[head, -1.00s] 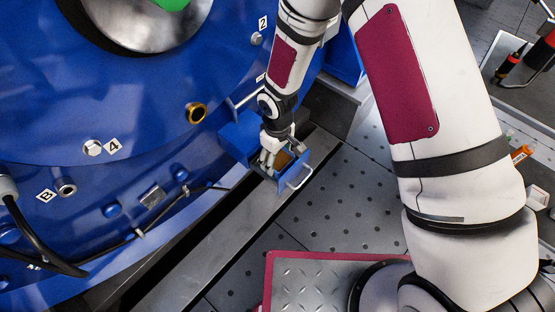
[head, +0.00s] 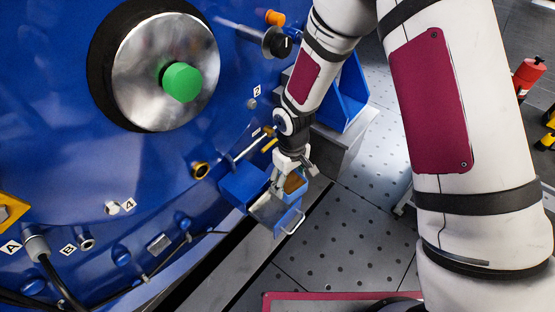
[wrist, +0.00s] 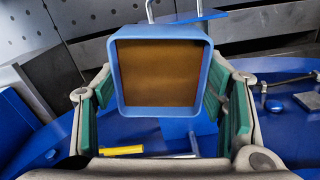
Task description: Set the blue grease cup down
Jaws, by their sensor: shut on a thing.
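The blue grease cup (wrist: 159,77) is square, with brown grease inside, and fills the space between my fingers in the wrist view. In the head view its brown inside (head: 294,183) shows beside my fingers. My gripper (head: 287,188) is shut on the cup, its green pads against the sides in the wrist view (wrist: 162,100). I cannot tell whether the cup's underside touches anything.
The blue machine (head: 60,120) fills the left, with a green knob (head: 182,82) and a brass ring fitting (head: 201,171). Perforated floor plates (head: 340,225) lie open at the right of the box.

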